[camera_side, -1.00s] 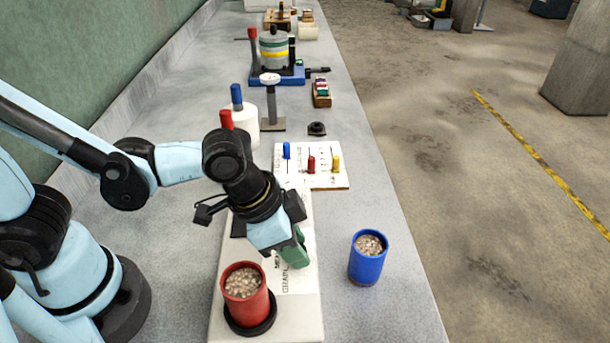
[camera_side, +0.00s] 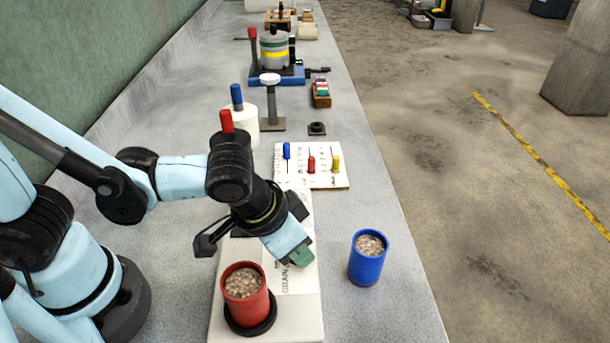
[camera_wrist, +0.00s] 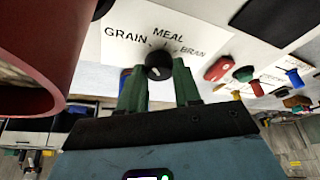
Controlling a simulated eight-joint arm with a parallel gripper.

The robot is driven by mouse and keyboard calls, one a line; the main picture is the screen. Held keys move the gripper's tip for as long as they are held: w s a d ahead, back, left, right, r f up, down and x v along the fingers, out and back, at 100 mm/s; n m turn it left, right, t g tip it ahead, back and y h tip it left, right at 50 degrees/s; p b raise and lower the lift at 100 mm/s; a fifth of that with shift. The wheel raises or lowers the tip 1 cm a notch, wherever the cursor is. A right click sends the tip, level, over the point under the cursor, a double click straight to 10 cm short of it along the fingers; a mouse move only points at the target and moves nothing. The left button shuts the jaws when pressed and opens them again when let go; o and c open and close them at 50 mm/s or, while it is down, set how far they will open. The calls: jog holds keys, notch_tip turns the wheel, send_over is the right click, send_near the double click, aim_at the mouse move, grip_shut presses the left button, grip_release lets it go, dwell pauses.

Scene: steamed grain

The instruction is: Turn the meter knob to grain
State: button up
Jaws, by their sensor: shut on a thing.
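The meter knob (camera_wrist: 158,64) is a black round knob on a white panel (camera_wrist: 110,18), seen in the wrist view. The words GRAIN (camera_wrist: 125,37), MEAL (camera_wrist: 168,33) and BRAN (camera_wrist: 192,51) are printed around it. My gripper (camera_side: 301,254) has its green fingers on either side of the knob and is shut on it. The side view hides the knob behind my gripper, with GRAIN printed beside the fingers. A small pale mark shows on the knob, but I cannot tell which word it points to.
A red cup (camera_side: 246,290) of grain stands on a black ring close to my gripper, and its wall fills the left of the wrist view. A blue cup (camera_side: 367,259) of grain stands to the right. A board with coloured sliders (camera_side: 325,178) lies behind.

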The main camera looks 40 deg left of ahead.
jog(key=o, duration=1.1)
jog(key=shift+c, duration=0.2)
jog(key=v, duration=1.2)
jog(key=w+a+n+t, duration=0.1)
jog(key=w+a, duration=0.1)
jog(key=a, duration=0.3)
jog(key=w+a+f+n+t, duration=0.1)
jog(key=w+a, duration=0.1)
jog(key=a, duration=0.4)
jog(key=w+a+f+y, duration=0.1)
jog(key=w+a, duration=0.2)
jog(key=a, duration=0.2)
jog(key=shift+a+f+n+t, duration=0.25)
jog(key=shift+a+n+t, duration=0.15)
